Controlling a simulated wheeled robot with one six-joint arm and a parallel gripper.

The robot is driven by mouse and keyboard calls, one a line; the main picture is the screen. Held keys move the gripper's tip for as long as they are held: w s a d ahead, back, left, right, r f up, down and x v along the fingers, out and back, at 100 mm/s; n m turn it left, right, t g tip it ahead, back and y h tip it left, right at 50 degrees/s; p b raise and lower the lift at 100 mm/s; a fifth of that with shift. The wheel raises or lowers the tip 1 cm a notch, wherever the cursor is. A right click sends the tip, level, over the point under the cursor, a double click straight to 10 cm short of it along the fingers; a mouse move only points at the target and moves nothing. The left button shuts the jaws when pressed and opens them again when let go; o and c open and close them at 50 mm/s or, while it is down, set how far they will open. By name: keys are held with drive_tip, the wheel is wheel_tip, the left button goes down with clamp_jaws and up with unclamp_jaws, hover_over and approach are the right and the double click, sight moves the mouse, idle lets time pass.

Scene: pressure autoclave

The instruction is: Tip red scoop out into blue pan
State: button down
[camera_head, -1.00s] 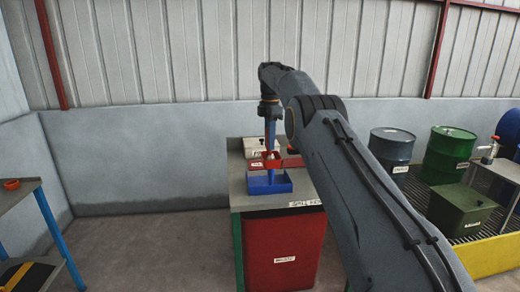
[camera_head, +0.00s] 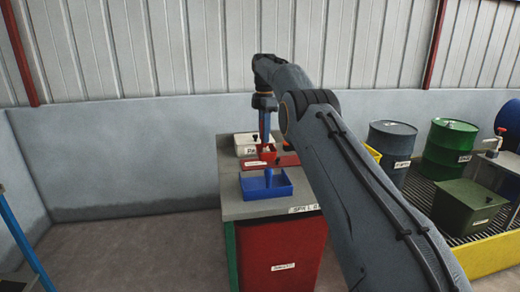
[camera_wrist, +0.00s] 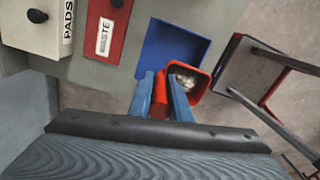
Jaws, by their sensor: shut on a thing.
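My gripper (camera_head: 265,138) points down above the bench, with its blue fingers shut on the red handle of the red scoop (camera_head: 267,153). In the wrist view the fingers (camera_wrist: 165,100) clasp this handle, and the square scoop (camera_wrist: 203,84) shows pale lumps inside it. The blue pan (camera_head: 281,191) is a shallow square tray on the bench top; it also shows in the wrist view (camera_wrist: 165,50). There the scoop overlaps the pan's lower right part. The exact height of the scoop over the pan is hard to tell.
A white box marked PADS (camera_head: 246,147) and a red box marked WASTE (camera_wrist: 108,30) stand on the bench (camera_head: 232,180) behind the pan. A red cabinet (camera_head: 280,250) is below. Drums (camera_head: 392,147) and a green box (camera_head: 465,205) stand on a yellow-edged grating to the right.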

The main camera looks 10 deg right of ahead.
wheel_tip(320, 180, down, 6)
drive_tip(key=w+b, duration=0.2)
drive_tip(key=b, duration=0.3)
drive_tip(key=shift+w+a+b, duration=0.3)
drive_tip(key=shift+b, duration=0.05)
drive_tip(key=shift+r+p, duration=0.2)
drive_tip(key=shift+p, duration=1.2)
drive_tip(key=p, duration=0.2)
drive_tip(key=t+p, duration=0.1)
drive_tip(key=p, duration=0.1)
drive_tip(key=shift+s+r, duration=0.2)
drive_tip(key=shift+s, duration=0.15)
drive_tip(key=p, duration=0.1)
drive_tip(key=t+p, duration=0.1)
drive_tip(key=p, duration=0.1)
drive_tip(key=shift+s+r, duration=0.2)
drive_tip(key=shift+r, duration=0.15)
